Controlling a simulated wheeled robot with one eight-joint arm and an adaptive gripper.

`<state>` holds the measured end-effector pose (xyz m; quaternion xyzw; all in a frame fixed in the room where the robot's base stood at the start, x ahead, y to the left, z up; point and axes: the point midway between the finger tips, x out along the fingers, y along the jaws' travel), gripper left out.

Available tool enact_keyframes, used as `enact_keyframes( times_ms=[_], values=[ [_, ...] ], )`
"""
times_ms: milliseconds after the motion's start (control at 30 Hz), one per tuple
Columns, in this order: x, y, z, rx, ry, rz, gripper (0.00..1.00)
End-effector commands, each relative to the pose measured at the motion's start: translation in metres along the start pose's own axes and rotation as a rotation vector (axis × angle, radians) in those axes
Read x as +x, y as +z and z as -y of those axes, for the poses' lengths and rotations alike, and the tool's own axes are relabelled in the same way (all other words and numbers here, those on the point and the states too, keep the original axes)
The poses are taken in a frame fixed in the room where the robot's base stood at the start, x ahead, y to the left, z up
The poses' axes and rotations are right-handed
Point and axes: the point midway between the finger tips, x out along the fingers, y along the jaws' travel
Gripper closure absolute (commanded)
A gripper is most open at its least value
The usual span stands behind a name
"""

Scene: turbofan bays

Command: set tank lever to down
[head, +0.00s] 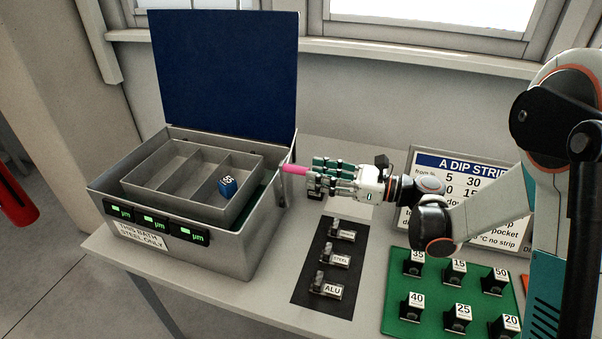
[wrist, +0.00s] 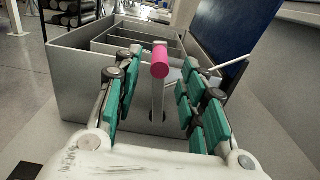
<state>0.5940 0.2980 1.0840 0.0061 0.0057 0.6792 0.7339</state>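The tank (head: 190,258) is a grey metal box on the bench, with its blue lid (head: 225,80) standing open. Its lever has a pink grip (head: 294,169) on the right side wall, near the top. In the wrist view the pink grip (wrist: 160,61) tops a grey lever arm that rises from a slot in the wall. My gripper (head: 314,173) is right of the tank at grip height. Its green-padded fingers are spread to either side of the lever in the wrist view (wrist: 163,70), with gaps on both sides. It holds nothing.
A compartment tray with a blue block (head: 228,186) sits in the tank. Labelled holders stand on a black mat (head: 312,268) below my gripper. Numbered blocks stand on a green mat (head: 393,318) at right, before a sign (head: 440,160). The window wall is behind.

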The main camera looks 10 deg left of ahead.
Motion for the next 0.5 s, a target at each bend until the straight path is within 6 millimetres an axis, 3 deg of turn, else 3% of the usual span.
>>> enact_keyframes(
  times_ms=[200,500],
  values=[
    [0.036,-0.001,-0.001,0.000,0.002,0.000,0.62],
    [0.053,0.000,0.000,0.000,0.000,0.000,0.62]
  ],
)
